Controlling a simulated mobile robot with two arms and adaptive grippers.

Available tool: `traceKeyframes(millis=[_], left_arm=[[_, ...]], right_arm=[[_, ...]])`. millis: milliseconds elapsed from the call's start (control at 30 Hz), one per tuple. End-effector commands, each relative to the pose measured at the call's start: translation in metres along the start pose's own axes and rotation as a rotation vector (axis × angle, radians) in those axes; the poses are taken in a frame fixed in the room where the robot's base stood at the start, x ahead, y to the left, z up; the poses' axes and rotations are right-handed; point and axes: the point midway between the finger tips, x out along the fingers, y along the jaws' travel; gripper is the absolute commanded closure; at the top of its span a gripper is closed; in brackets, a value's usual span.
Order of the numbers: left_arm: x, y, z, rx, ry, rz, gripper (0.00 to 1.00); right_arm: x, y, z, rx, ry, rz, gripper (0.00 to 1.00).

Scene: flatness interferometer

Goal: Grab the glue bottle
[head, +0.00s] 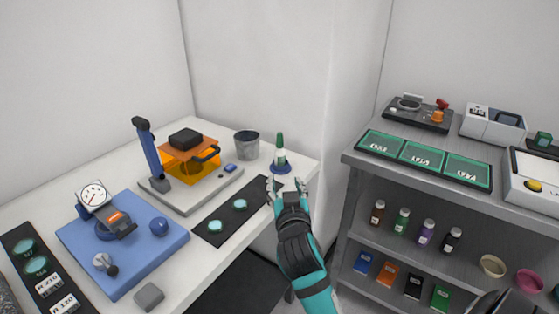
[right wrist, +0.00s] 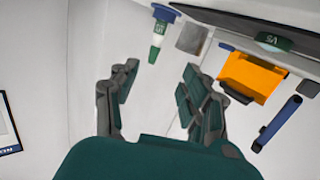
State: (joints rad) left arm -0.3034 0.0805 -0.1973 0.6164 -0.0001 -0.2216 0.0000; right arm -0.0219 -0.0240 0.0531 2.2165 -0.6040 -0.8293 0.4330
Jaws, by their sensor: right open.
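The glue bottle (head: 280,153) is a small pale bottle with a tall green cap. It stands upright on a round blue base (head: 281,168) near the back right corner of the white bench. My right gripper (head: 286,185) is open and empty just in front of the bottle, apart from it. In the right wrist view the bottle (right wrist: 158,35) appears upside down, beyond the gap between the open fingers (right wrist: 158,75). The fingers do not touch it.
A grey metal cup (head: 247,145) stands left of the bottle. An orange-shielded instrument (head: 190,165) is farther left. A black mat (head: 213,229) with two pale discs lies in front. A grey shelf unit (head: 350,160) stands to the right, and the wall is close behind.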

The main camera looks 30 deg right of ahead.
Motion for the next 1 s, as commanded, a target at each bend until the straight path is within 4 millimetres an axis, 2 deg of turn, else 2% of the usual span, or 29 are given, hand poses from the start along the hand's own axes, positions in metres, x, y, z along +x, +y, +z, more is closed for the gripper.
traceKeyframes(millis=[33, 100, 200, 600, 700, 1000], left_arm=[[0.000, -0.002, 0.000, 0.000, 0.000, -0.002, 0.67], [-0.001, -0.003, 0.000, 0.001, 0.000, -0.003, 0.67], [-0.003, -0.003, 0.000, 0.001, 0.001, -0.003, 0.67], [-0.015, -0.001, -0.006, 0.003, 0.010, -0.001, 0.67], [-0.017, 0.001, -0.008, 0.003, 0.011, 0.001, 0.67], [-0.023, 0.003, -0.009, 0.003, 0.012, 0.004, 0.67]], right_arm=[[0.006, 0.000, -0.014, 0.015, 0.045, 0.010, 0.53], [0.012, 0.001, -0.028, 0.025, 0.089, 0.018, 0.53], [0.025, 0.001, -0.037, 0.028, 0.114, 0.022, 0.53], [0.108, 0.003, -0.046, 0.028, 0.111, 0.021, 0.53], [0.122, 0.003, -0.047, 0.028, 0.110, 0.021, 0.53], [0.146, 0.005, -0.052, 0.027, 0.110, 0.021, 0.53]])
